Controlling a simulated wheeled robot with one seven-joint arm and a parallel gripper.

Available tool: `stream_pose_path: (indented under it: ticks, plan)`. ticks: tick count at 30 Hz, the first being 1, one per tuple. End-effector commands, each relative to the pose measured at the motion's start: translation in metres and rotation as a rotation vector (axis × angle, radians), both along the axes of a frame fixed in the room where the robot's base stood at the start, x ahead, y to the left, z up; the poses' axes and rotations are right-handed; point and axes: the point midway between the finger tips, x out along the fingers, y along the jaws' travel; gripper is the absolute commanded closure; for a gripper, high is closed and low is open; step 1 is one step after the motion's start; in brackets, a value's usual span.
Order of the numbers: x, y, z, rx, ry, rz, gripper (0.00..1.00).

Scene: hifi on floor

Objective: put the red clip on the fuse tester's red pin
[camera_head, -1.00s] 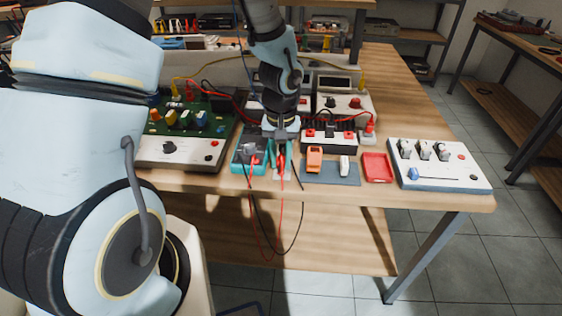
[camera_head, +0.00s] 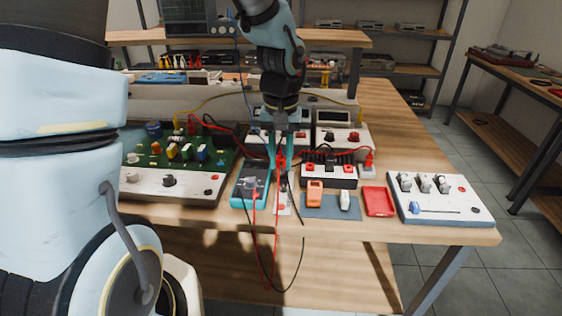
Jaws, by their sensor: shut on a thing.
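My gripper (camera_head: 281,160) points down over the table, its teal fingers shut on the red clip (camera_head: 281,159). It is right of and behind the teal meter (camera_head: 244,190), apparently above the table. A red lead and a black lead loop over the front table edge; the red one runs up toward the clip. A white and black box with red terminals (camera_head: 328,182) stands just right of the gripper. I cannot tell for certain that it is the fuse tester, and I cannot make out which terminal is the red pin.
A green circuit board panel (camera_head: 181,153) stands left. On the right are a blue-grey mat (camera_head: 330,211) with an orange object (camera_head: 315,193), a red tray (camera_head: 378,201) and a white switch panel (camera_head: 439,199). Grey instruments stand behind. The table's right rear is clear.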

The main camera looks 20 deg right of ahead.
Motion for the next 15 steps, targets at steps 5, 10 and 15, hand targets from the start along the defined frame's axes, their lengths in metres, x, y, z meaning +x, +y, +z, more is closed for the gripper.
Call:
stream_pose_path:
  ticks: [5,10,15]
  plan:
    - [0.000,0.000,0.009,0.000,0.000,0.000,1.00]
    - [0.000,0.000,0.015,0.000,0.000,0.000,1.00]
    - [0.000,0.000,0.022,0.000,0.000,0.000,1.00]
